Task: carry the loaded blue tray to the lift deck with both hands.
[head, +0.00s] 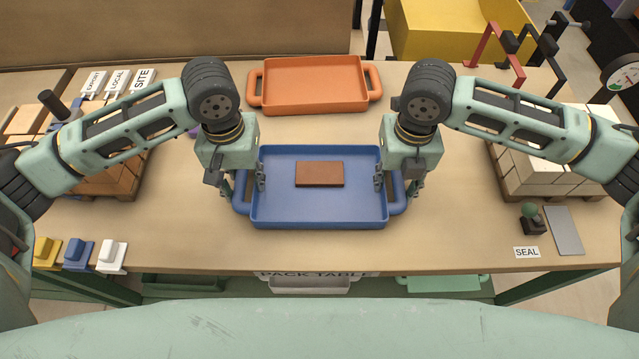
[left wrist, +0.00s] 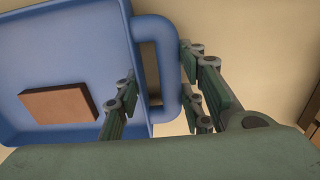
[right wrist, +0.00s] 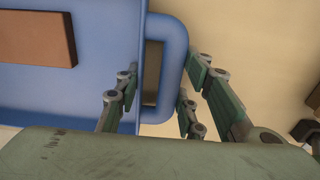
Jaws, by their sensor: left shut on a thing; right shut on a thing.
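The blue tray (head: 275,207) is level at the middle of the pack table and holds one reddish-brown brick (head: 319,174). I cannot tell whether it touches the table. My left gripper (head: 245,188) is shut on the tray's left handle, with one finger inside the tray; the handle (left wrist: 171,75) shows between the fingers in the left wrist view. My right gripper (head: 394,186) is shut on the right handle, and that handle (right wrist: 172,60) shows between its fingers in the right wrist view. I cannot make out the lift deck.
An empty orange tray (head: 316,85) stands just behind the blue one. Pale blocks (head: 545,160) are stacked at right, orange-brown bricks (head: 105,178) at left. A SEAL label (head: 526,252), a stamp (head: 533,219) and a grey plate (head: 563,230) lie front right. A yellow container (head: 445,35) stands beyond the table.

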